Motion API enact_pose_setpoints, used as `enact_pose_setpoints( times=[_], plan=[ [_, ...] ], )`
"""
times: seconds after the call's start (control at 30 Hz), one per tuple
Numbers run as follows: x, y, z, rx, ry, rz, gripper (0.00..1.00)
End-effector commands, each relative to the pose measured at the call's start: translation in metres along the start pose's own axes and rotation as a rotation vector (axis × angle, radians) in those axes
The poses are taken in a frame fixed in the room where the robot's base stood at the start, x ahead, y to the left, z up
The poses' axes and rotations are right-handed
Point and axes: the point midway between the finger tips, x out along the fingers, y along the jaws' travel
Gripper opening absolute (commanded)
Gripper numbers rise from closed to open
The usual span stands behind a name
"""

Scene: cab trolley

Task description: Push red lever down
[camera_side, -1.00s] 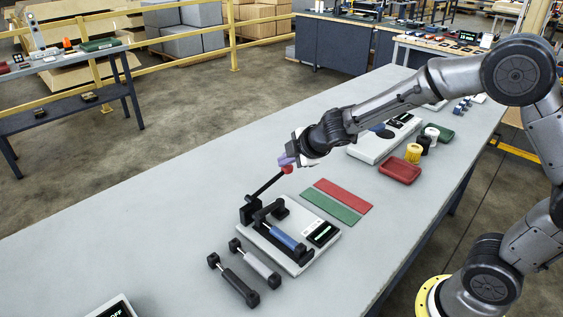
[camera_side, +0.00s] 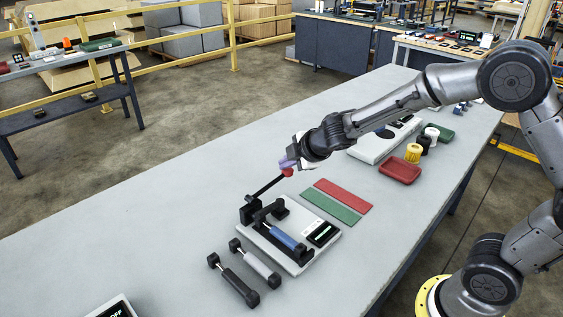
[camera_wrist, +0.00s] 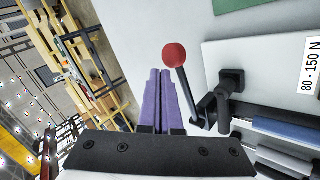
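The lever (camera_side: 265,187) is a black rod with a red ball knob (camera_side: 287,172). It leans up and to the right from a black bracket on a white test unit (camera_side: 305,262). My gripper (camera_side: 285,161) is just above the knob and appears to touch it in the side view. In the wrist view, its two purple fingers (camera_wrist: 160,72) lie together with nothing between them. There the red knob (camera_wrist: 174,55) shows just beyond and right of the fingertips; exact contact is unclear.
The unit holds a blue cylinder (camera_side: 283,237) and a lit display (camera_side: 323,233). Two more cylinders (camera_side: 240,280) lie in front. Green (camera_side: 330,207) and red (camera_side: 343,195) strips lie behind, with a red tray (camera_side: 400,170) farther right.

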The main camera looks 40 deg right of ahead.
Motion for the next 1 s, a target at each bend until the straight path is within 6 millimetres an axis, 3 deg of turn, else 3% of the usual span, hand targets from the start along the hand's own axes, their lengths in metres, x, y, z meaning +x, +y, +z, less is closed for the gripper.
enact_pose_setpoints(
  times=[1.0],
  plan=[
    [0.0078,-0.0057,0.0082,0.002,-0.007,0.000,0.00]
  ],
)
